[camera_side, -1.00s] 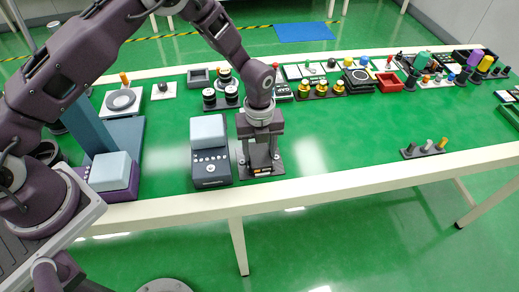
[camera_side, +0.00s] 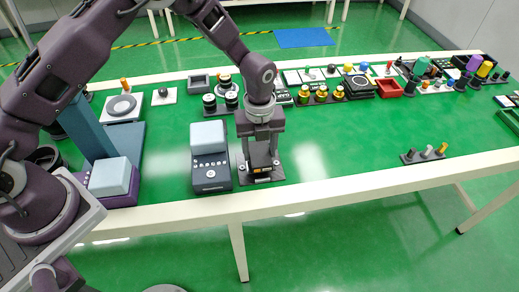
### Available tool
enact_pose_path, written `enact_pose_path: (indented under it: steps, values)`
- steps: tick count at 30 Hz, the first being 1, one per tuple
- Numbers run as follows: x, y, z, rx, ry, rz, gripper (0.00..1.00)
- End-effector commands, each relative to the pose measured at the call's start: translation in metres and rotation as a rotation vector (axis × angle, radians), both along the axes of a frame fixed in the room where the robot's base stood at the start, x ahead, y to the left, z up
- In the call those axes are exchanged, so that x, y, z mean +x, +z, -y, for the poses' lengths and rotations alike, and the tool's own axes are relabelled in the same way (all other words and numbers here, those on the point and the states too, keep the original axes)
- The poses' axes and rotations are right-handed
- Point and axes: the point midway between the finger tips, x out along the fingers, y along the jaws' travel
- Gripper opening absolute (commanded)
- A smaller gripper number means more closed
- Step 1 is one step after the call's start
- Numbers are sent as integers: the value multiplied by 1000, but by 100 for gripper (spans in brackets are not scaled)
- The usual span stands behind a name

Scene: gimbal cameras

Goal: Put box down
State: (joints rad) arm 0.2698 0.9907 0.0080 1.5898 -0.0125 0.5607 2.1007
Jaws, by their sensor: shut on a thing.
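My gripper (camera_side: 261,158) points straight down at the near middle of the green table. It is shut on a small dark box (camera_side: 260,153), mostly hidden between the fingers. The fingers and box are over a dark flat plate (camera_side: 272,177) with a yellow marking on its front edge. The box is low over this plate; I cannot tell whether it touches it.
A dark device with a light blue block (camera_side: 208,135) on top stands close left of my gripper. Round black knobs (camera_side: 221,102) and gold-topped parts (camera_side: 320,95) stand behind. A red tray (camera_side: 389,88) is farther right. Green table surface (camera_side: 345,140) right of my gripper is clear.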

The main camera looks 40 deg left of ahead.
Motion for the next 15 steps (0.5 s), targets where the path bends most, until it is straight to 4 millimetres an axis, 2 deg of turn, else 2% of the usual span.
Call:
enact_pose_path:
  steps: [2, 4, 9, 15]
  values:
    - [1, 3, 0, -1, 0, 1, 6]
    - [1, 17, 0, -3, 1, 4, 6]
    - [2, 83, 0, -4, 0, 9, 6]
    - [1, 143, 0, -1, 1, 4, 6]
